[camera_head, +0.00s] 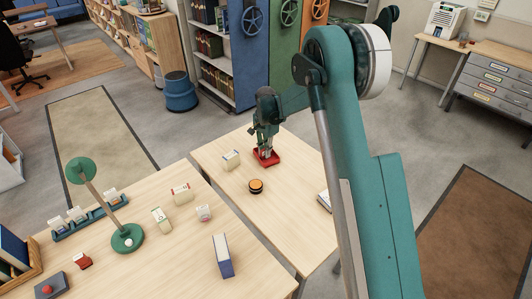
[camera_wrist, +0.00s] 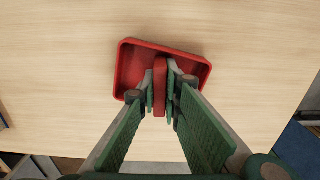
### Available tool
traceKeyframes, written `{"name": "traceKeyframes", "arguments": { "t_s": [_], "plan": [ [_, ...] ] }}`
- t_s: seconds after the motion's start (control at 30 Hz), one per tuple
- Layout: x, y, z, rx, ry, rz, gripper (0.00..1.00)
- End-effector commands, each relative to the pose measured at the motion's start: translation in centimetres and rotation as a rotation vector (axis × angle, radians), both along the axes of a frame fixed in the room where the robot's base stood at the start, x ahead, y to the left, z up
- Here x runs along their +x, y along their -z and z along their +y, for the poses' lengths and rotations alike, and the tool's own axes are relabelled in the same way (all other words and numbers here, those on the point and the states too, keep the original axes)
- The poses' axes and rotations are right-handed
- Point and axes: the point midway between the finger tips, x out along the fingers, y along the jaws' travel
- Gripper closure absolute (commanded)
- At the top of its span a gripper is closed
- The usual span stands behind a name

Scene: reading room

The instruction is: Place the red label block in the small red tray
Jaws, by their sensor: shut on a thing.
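The small red tray (camera_head: 274,160) lies on the right-hand wooden table, below my gripper (camera_head: 266,151). In the wrist view the red tray (camera_wrist: 130,62) sits under and around my fingertips, with a raised rim. My gripper (camera_wrist: 160,88) is shut on the narrow red label block (camera_wrist: 160,90), one green finger on each side. The block is over the tray's middle, and its near end overlaps the tray's near rim in the picture. I cannot tell whether the block touches the tray floor. The head view hides most of the block behind my fingers.
On the same table stand a cream block (camera_head: 231,160), an orange-and-black round item (camera_head: 256,186) and a white item (camera_head: 325,200) near the right edge. The left table holds a green lamp (camera_head: 127,238), a blue book (camera_head: 222,256) and several small blocks.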

Motion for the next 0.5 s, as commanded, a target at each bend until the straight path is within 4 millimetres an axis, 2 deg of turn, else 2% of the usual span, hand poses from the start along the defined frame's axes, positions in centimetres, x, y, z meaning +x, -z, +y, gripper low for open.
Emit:
{"name": "traceKeyframes", "arguments": {
  "t_s": [0.37,0.4,0.5],
  "plan": [
    [0.01,0.39,0.01,0.000,0.000,0.000,1.00],
    [0.01,0.30,0.01,0.000,0.000,0.000,0.86],
    [0.01,0.28,0.00,0.000,0.000,0.000,0.77]
  ]
}}
